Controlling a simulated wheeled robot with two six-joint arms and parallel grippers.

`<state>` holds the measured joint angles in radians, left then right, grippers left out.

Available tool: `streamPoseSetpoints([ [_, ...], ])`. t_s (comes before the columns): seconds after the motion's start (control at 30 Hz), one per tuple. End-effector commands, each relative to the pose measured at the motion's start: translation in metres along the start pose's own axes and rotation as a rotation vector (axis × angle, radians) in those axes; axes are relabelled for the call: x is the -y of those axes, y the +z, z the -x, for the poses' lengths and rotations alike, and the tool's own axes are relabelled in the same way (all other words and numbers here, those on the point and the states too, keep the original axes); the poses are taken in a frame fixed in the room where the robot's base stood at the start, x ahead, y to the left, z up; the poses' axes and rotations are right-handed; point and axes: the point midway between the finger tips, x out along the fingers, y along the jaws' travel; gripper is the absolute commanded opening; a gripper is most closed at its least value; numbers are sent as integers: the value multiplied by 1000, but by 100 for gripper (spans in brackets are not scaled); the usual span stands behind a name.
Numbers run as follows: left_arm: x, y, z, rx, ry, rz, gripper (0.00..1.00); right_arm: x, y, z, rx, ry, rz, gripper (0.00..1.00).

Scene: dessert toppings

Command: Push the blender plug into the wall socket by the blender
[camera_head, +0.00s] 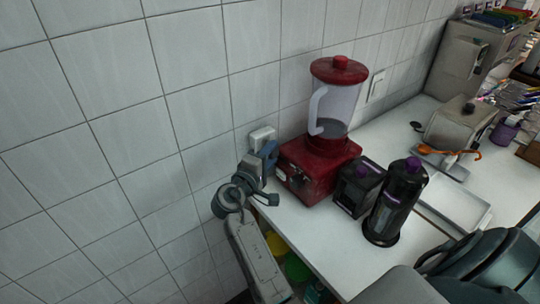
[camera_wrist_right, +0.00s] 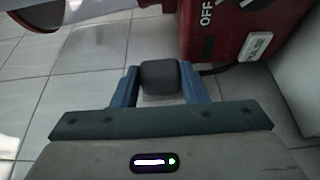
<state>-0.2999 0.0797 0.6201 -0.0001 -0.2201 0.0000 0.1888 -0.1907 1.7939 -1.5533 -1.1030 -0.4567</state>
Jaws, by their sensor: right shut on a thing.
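The red blender (camera_head: 318,172) with its clear jar stands on the white counter against the tiled wall. A white wall socket (camera_head: 261,136) is on the wall just left of it. My right gripper (camera_head: 268,158) is close below the socket in the head view, with its blue fingers towards the wall. In the right wrist view its fingers are shut on the dark plug (camera_wrist_right: 160,76). A dark cord runs from beside the plug towards the blender base (camera_wrist_right: 235,35). The plug's prongs and its contact with the socket are hidden. My left gripper is not in view.
A black box (camera_head: 358,188) and a dark bottle with a purple cap (camera_head: 398,200) stand right of the blender. A metal tray (camera_head: 455,203) lies farther right. A second wall plate (camera_head: 377,85) is behind the blender. The counter's left edge is near my right arm.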

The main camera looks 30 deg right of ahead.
Motion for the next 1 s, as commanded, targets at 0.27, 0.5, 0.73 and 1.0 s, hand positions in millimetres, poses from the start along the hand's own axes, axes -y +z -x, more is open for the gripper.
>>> streamPoseSetpoints([
  [0.27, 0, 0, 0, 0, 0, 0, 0, 0, 0, 0, 0, 0, 0, 14],
  [0.5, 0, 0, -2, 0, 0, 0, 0, 0, -4, -2, 0, 0, -1, 14],
  [0.73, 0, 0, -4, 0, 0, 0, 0, 0, -8, -3, 0, 0, 0, 14],
  [1.0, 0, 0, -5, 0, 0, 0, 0, 0, -11, -5, 0, 0, 0, 55],
])
